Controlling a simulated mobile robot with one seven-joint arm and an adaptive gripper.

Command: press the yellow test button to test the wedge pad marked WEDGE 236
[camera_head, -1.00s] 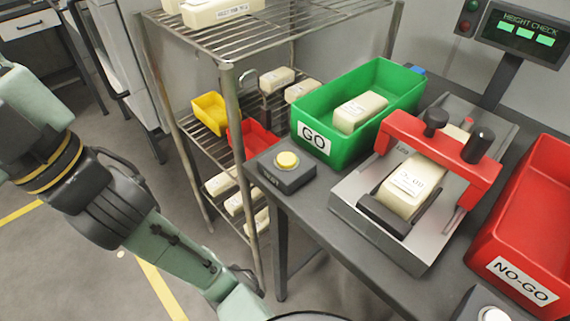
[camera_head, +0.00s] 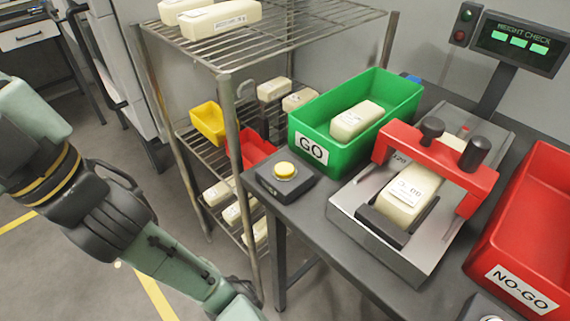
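The yellow test button (camera_head: 284,171) sits on a dark box at the left corner of the grey table. A cream wedge pad (camera_head: 411,196) with a white label lies in the height-check fixture (camera_head: 370,251), under its red bridge (camera_head: 437,159). The label's print is too small to read surely. My arm comes in from the left and runs down to the bottom edge, left of the table. My gripper is out of the picture, so its state is hidden.
A green GO bin (camera_head: 313,151) holding one pad stands behind the button. A red NO-GO bin (camera_head: 515,285) is at the right. A display reading HEIGHT CHECK (camera_head: 518,42) stands behind. A wire shelf (camera_head: 228,71) with pads and small bins stands left of the table.

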